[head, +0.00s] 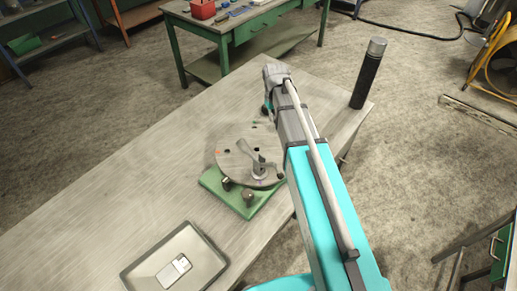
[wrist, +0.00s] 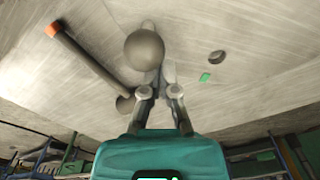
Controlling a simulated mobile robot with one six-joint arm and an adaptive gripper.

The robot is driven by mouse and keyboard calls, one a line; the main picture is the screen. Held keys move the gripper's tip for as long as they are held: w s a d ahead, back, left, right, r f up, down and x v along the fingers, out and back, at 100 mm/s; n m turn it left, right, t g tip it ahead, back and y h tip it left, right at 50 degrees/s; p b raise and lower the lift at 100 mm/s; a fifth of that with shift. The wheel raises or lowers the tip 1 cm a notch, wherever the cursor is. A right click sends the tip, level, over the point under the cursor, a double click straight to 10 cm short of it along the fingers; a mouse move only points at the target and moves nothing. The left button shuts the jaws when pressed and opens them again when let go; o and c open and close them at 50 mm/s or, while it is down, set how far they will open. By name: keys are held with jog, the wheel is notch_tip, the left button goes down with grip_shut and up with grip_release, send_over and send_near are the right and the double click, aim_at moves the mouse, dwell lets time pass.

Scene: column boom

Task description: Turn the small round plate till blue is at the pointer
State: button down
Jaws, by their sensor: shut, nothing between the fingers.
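The small round plate (head: 236,170) is grey with dark holes and lies on a green base (head: 246,203) on the bench. An orange-red mark (head: 218,152) shows at its left rim. A grey upright fitting (head: 258,168) stands on it. In the wrist view a green mark (wrist: 205,77) and a dark hole (wrist: 217,56) show. I cannot make out blue. A bar with an orange end (wrist: 53,31), perhaps the pointer, lies at left. My gripper (wrist: 158,73) is shut and empty, its tips close to a round grey knob (wrist: 144,47); contact is unclear. My arm hides part of the plate.
A grey tray (head: 172,262) with a light object stands at the front of the bench (head: 150,185). A dark cylinder (head: 369,75) stands at the bench's far right corner. The bench left of the plate is clear. A green table (head: 245,30) stands behind.

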jog(key=shift+s+d, duration=0.1)
jog(key=shift+s+d, duration=0.45)
jog(key=shift+d, duration=0.1)
jog(key=shift+s+d, duration=0.15)
dwell(0.4)
jog(key=shift+s+d, duration=0.45)
jog(key=shift+d, duration=0.05)
jog(key=shift+s+d, duration=0.1)
jog(key=shift+s, duration=0.05)
dwell(0.4)
jog(key=shift+s+d, duration=0.4)
jog(key=shift+s, duration=0.2)
jog(key=shift+s+d, duration=0.1)
jog(key=shift+s, duration=0.1)
